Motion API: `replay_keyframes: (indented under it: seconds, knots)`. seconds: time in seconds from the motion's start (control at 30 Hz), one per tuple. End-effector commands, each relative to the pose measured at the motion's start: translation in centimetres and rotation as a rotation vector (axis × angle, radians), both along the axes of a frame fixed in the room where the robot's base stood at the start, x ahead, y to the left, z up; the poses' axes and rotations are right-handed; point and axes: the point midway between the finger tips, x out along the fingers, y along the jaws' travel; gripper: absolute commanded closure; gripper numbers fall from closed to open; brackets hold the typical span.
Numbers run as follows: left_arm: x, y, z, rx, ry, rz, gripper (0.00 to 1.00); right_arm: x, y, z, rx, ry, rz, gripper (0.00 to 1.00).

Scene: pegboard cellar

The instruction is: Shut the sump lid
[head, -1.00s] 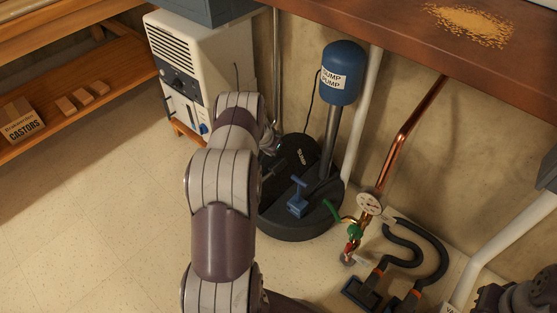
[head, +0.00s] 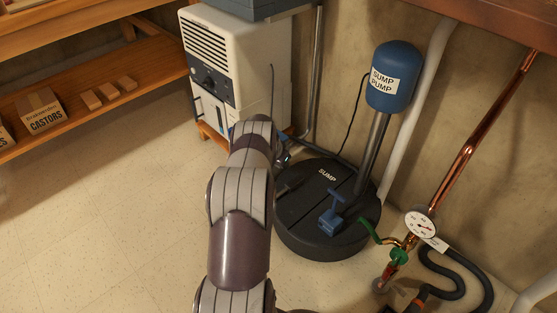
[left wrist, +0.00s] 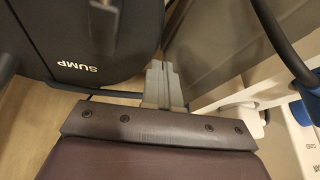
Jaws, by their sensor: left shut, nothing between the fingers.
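The sump lid (head: 312,184) is a black panel with a white SUMP label on top of the round black sump basin (head: 325,245). It looks flat, about level with the rim; its left side is partly hidden by my arm. The lid (left wrist: 62,38) fills the upper left of the left wrist view, its label upside down. My left gripper (head: 284,158) is at the far left edge of the basin, mostly behind my own forearm. In the left wrist view its grey fingers (left wrist: 164,82) are shut and empty, just beside the lid. I cannot tell whether they touch it. My right gripper is out of view.
A blue sump pump (head: 394,75) stands on a pole at the basin's right. A blue-handled fitting (head: 333,212) sits on the basin top. A white dehumidifier-like unit (head: 240,55) stands behind my left arm. A gauge (head: 421,225) and copper pipe are right. Left floor is clear.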

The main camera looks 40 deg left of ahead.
Motion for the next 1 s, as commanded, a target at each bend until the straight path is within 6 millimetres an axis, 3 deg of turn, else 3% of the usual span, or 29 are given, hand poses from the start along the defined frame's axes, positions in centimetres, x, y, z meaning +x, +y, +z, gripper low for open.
replay_keyframes:
  seconds: [0.23, 0.77, 0.87, 1.0]
  knots:
    - [0.0, -0.3, -1.1, 0.0, -0.001, 0.0, 1.0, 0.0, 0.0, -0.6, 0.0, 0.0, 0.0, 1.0]
    - [0.0, -0.3, -1.2, 0.0, -0.001, 0.001, 1.0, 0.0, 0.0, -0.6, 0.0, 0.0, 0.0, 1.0]
    - [-0.2, -0.4, -0.3, 0.001, -0.001, 0.001, 1.0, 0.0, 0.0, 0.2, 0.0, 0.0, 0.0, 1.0]
    - [-1.4, -0.7, 3.1, 0.0, -0.001, 0.002, 1.0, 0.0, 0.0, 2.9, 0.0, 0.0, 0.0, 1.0]
